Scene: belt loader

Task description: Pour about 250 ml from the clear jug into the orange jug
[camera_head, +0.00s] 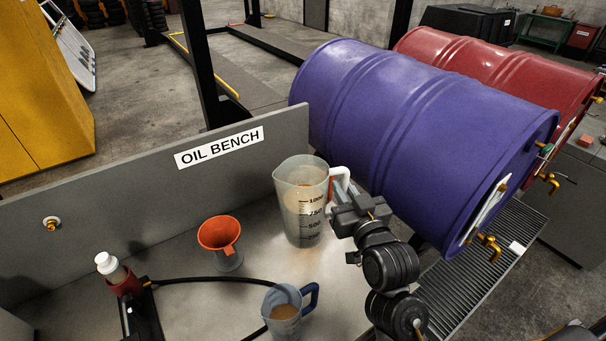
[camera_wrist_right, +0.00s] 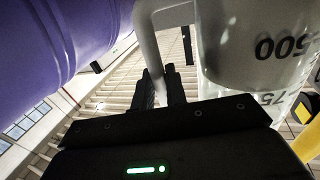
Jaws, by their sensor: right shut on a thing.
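The clear jug (camera_head: 301,222) is upright near the right end of the bench, with black volume marks and a white handle (camera_head: 342,176). Whether its base touches the bench I cannot tell, and its liquid level is unclear. My right gripper (camera_head: 346,203) is shut on the handle from the right; in the right wrist view the fingers (camera_wrist_right: 161,88) close around the handle (camera_wrist_right: 148,45) beside the jug wall (camera_wrist_right: 250,50). My left gripper is not in view.
A small jug (camera_head: 283,312) with a blue handle holds brownish liquid at the front. A white-capped bottle in a red holder (camera_head: 120,282) and a black hose (camera_head: 205,279) lie left. The bench's back panel (camera_head: 120,205) and purple drum (camera_head: 400,130) stand close behind and right.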

